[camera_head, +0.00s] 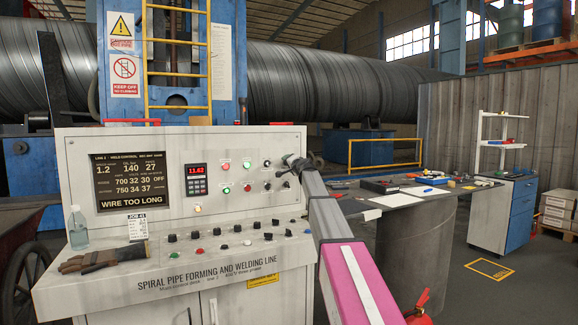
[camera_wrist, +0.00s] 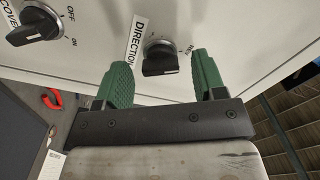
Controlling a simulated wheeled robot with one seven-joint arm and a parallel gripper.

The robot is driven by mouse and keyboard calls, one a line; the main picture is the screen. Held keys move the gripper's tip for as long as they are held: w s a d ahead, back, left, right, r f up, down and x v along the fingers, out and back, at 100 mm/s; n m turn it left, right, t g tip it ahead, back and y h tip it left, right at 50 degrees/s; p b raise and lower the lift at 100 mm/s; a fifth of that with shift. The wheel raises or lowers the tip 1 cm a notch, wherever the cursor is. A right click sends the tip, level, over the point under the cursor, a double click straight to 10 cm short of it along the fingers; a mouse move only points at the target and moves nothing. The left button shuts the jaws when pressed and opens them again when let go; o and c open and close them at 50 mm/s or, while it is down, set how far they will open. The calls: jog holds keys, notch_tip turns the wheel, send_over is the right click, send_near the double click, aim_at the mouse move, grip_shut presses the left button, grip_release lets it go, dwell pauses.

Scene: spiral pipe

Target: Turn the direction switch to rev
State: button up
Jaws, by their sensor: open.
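The direction switch (camera_wrist: 160,58) is a black knob with a light pointer line, on the white panel beside a "DIRECTION" label, seen in the wrist view. My gripper (camera_wrist: 163,80) has two green fingers, open, one on each side of the knob. Gaps show between the fingers and the knob, and I cannot tell whether either touches. Small lettering by the knob is partly hidden by the right finger. In the head view my gripper (camera_head: 291,162) is at the right part of the console's upright panel and covers the switch there.
The control console (camera_head: 250,145) has a screen (camera_head: 131,182) reading "WIRE TOO LONG" and several knobs on its sloping desk. Another black knob (camera_wrist: 34,24), with OFF and ON marks, is left of the direction switch.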

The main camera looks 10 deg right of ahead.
jog(key=v, duration=1)
jog(key=shift+s, duration=0.35)
jog(key=shift+d, duration=0.1)
